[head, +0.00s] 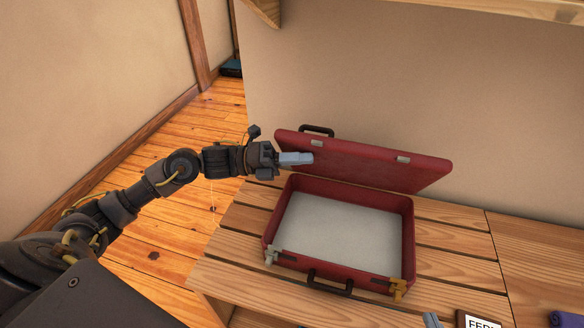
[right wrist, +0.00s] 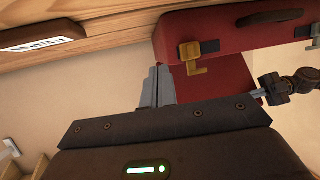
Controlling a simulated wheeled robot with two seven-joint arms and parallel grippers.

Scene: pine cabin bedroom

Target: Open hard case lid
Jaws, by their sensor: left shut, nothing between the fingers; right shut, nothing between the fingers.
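The red hard case (head: 338,284) sits on the slatted wooden bench with its grey-lined inside showing. Its lid (head: 375,168) is raised and leans back toward the wall. The front has a dark handle (head: 330,283), a pale latch (head: 271,255) at left and a gold latch (head: 398,288) at right, both hanging outward. My left gripper (head: 298,159) is shut and empty at the lid's left part, overlapping its inner face; contact is unclear. My right gripper (head: 431,320) is shut and empty in front of the case. In the right wrist view its fingers (right wrist: 157,86) point toward the case front (right wrist: 228,25).
The wooden bench (head: 450,268) continues to the right. A white-faced sign (head: 478,322) and a purple-blue item (head: 565,318) lie at its front right. The wall (head: 420,80) stands close behind the case. Open plank floor (head: 180,235) is at the left.

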